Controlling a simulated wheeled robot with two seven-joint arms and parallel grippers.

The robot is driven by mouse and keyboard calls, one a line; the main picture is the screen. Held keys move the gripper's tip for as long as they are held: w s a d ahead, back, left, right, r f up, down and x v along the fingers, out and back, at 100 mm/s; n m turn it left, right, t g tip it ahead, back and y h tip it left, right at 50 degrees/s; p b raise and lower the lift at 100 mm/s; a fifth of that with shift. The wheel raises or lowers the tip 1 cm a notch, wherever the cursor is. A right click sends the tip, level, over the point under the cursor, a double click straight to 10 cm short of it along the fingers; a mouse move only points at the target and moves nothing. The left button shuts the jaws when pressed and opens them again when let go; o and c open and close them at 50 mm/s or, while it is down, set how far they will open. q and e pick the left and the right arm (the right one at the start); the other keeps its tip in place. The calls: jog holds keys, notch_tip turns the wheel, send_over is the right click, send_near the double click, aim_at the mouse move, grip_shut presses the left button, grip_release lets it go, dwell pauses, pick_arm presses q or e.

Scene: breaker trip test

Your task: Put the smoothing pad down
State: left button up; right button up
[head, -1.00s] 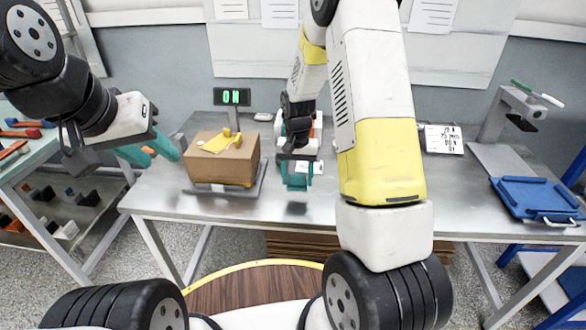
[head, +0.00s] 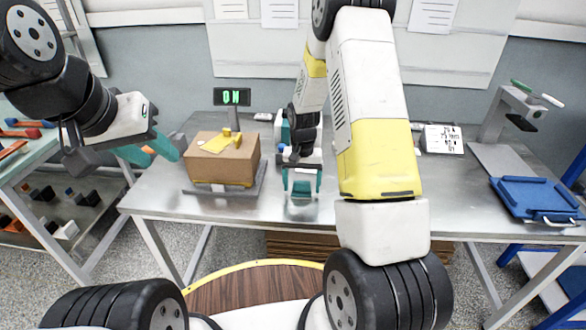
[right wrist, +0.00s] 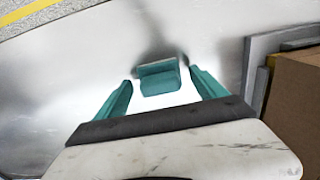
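The smoothing pad looks to be the small teal block with a grey edge (right wrist: 158,80) in the right wrist view; it sits on the bare metal table. My right gripper (right wrist: 160,92) is open, with one teal finger on each side of the pad and a visible gap to each. In the head view the right gripper (head: 302,186) points down over the middle of the table (head: 345,200), and the pad is hard to make out between its fingers. My left gripper (head: 160,158) hangs at the left, its teal fingers apart and empty.
A cardboard box (head: 225,165) with yellow pieces on top stands on a grey plate left of the right gripper. A display (head: 232,97) stands behind it. A blue tray (head: 540,197) and a white sign (head: 444,139) are at the right. The front middle table is clear.

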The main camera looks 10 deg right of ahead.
aim_at(302, 182)
jog(key=s+r+t, duration=0.1)
jog(key=s+r, duration=0.2)
jog(key=r, duration=0.6)
jog(key=s+r+n+t+y, duration=0.1)
jog(key=s+r, duration=0.2)
jog(key=r, duration=0.5)
jog(key=s+r+t, duration=0.1)
jog(key=s+r, duration=0.2)
jog(key=r, duration=0.6)
jog(key=s+a+r+n+t, duration=0.1)
jog(key=s+r, duration=0.2)
jog(key=s, duration=0.4)
jog(key=s+a+r+n+t+y, duration=0.1)
jog(key=s+r+t, duration=0.1)
jog(key=s, duration=0.6)
jog(key=shift+s+r+n, duration=0.15)
jog(key=shift+r+n, duration=0.25)
jog(key=shift+r, duration=0.35)
jog(key=shift+a, duration=0.1)
